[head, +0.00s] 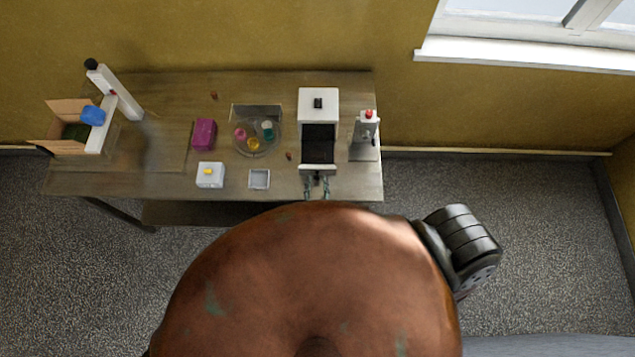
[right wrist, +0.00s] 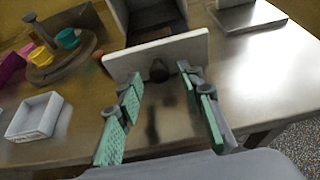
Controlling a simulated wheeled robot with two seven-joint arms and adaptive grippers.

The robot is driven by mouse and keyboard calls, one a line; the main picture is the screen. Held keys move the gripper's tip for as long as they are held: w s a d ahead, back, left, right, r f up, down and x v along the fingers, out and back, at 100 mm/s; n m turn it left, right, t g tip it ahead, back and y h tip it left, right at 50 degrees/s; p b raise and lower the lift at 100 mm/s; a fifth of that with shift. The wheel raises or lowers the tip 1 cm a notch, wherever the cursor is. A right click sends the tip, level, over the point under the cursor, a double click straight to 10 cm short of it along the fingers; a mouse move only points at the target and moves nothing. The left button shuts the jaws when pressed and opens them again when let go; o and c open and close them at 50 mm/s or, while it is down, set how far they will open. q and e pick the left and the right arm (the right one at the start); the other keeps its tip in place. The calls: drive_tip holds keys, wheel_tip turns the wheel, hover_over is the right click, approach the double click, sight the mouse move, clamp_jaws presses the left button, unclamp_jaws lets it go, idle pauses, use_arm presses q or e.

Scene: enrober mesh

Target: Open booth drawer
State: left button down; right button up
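The booth (head: 318,105) is a white box near the right end of the table. Its drawer's white front panel (head: 317,169) stands out from the box, with a dark tray-like part behind it. In the right wrist view the panel (right wrist: 185,50) carries a dark round knob (right wrist: 159,70). My right gripper (head: 317,188) is at the table's front edge, facing the panel. In the right wrist view its green-padded fingers (right wrist: 160,95) are spread wide, with the knob between their tips and a gap on each side. My left gripper is not in view.
Left of the booth are a round tray (head: 257,148) with colored pieces, a magenta box (head: 203,134), a small white tray (head: 259,179) and a white box with a yellow button (head: 210,175). A red-topped stand (head: 365,130) is close on the right.

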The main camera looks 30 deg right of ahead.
drive_tip(key=shift+s+a+r, duration=0.1)
drive_tip(key=shift+s, duration=0.1)
drive_tip(key=v, duration=0.7)
idle(0.4)
